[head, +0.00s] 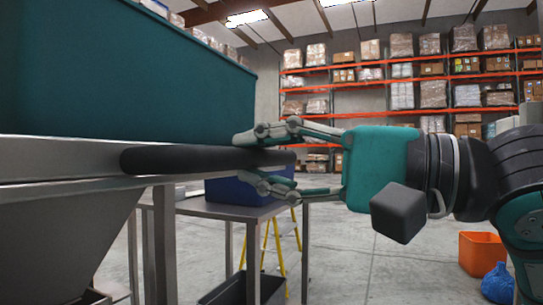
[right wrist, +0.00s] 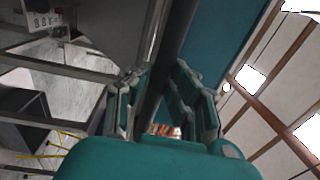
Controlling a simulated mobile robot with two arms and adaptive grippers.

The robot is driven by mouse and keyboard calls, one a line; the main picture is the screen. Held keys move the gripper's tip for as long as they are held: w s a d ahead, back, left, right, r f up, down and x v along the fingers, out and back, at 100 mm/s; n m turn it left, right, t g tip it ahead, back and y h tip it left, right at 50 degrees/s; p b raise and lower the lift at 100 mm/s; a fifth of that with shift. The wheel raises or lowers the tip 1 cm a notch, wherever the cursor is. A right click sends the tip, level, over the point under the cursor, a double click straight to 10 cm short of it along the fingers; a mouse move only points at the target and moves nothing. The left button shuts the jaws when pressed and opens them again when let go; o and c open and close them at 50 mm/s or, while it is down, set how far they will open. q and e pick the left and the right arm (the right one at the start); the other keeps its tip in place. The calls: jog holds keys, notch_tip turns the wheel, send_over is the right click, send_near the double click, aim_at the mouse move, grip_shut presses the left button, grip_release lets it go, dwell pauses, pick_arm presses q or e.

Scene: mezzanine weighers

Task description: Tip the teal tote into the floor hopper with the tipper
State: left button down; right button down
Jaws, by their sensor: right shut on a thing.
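The large teal tote (head: 120,75) fills the upper left of the head view, resting on a grey metal frame (head: 60,160). A black padded bar (head: 190,160) runs along the frame's near edge below the tote. My right gripper (head: 262,158) comes from the right and is shut on the bar's right end, one finger above and one below. In the right wrist view the bar (right wrist: 176,60) runs up between the fingers, with the tote (right wrist: 225,35) beside it. The grey sloped hopper (head: 60,235) is below the frame. My left gripper is not in view.
A steel table (head: 225,209) with a blue tote (head: 235,190) on it stands behind the bar. A yellow stepladder (head: 285,250) and a dark bin (head: 245,289) are near it. An orange bin (head: 482,250) and a blue bag (head: 497,283) sit on the floor at right. Open floor lies between.

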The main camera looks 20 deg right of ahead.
jog(key=shift+w+a+f+b, duration=0.1)
jog(key=shift+a+f+b, duration=0.15)
jog(key=shift+f, duration=0.4)
jog(key=shift+w+a+f+b, duration=0.1)
jog(key=shift+f+b, duration=0.15)
jog(key=shift+f, duration=0.55)
jog(key=c, duration=1.6)
grip_release()
jog(key=shift+c, duration=0.2)
jog(key=o, duration=0.4)
jog(key=shift+d, duration=0.15)
jog(key=shift+o, duration=0.2)
jog(key=shift+s, duration=0.1)
jog(key=shift+r, duration=0.3)
jog(key=shift+d, duration=0.1)
